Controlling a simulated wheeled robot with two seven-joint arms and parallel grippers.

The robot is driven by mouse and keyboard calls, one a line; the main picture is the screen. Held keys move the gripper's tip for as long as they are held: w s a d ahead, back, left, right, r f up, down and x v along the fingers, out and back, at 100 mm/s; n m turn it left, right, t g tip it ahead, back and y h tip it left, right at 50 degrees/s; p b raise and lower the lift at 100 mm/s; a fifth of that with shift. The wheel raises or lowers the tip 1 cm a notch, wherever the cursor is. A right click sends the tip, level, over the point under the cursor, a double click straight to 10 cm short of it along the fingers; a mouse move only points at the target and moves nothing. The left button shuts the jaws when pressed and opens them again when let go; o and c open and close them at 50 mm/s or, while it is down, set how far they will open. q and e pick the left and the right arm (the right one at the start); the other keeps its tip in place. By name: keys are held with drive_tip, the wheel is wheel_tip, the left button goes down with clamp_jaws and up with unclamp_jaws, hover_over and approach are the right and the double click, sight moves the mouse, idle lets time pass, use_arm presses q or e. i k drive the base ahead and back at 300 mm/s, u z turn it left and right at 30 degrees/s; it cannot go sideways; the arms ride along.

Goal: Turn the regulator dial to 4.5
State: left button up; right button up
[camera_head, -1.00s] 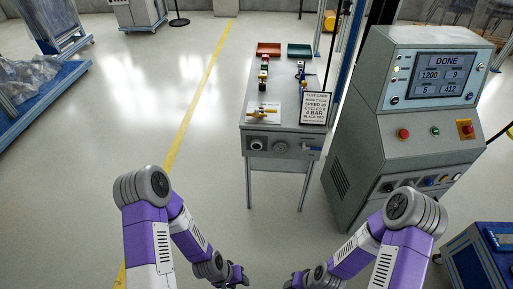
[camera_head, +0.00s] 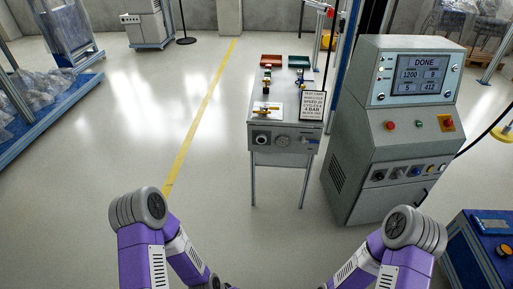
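A grey workbench (camera_head: 268,188) stands ahead of me, right of centre. Its front panel carries a dark-ringed round gauge or knob (camera_head: 262,139), a grey round dial (camera_head: 282,141) and a small blue lever-like part (camera_head: 309,141). I cannot tell for sure which is the regulator dial, and no scale is readable. A card (camera_head: 312,105) on the bench has text that seems to include "4 BAR". Both my arms reach down to the bottom edge of the picture, well short of the bench. Both grippers are cut off below the frame.
A grey console (camera_head: 376,150) stands right of the bench, with a "DONE" screen (camera_head: 421,75) and a row of knobs. A blue box (camera_head: 485,250) is at lower right. A red tray (camera_head: 271,61) and a green tray (camera_head: 299,62) sit on the bench. Floor before the bench is clear.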

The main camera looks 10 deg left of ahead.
sight(261, 139)
drive_tip(key=u, duration=0.35)
drive_tip(key=i, duration=1.3)
drive_tip(key=z, duration=0.35)
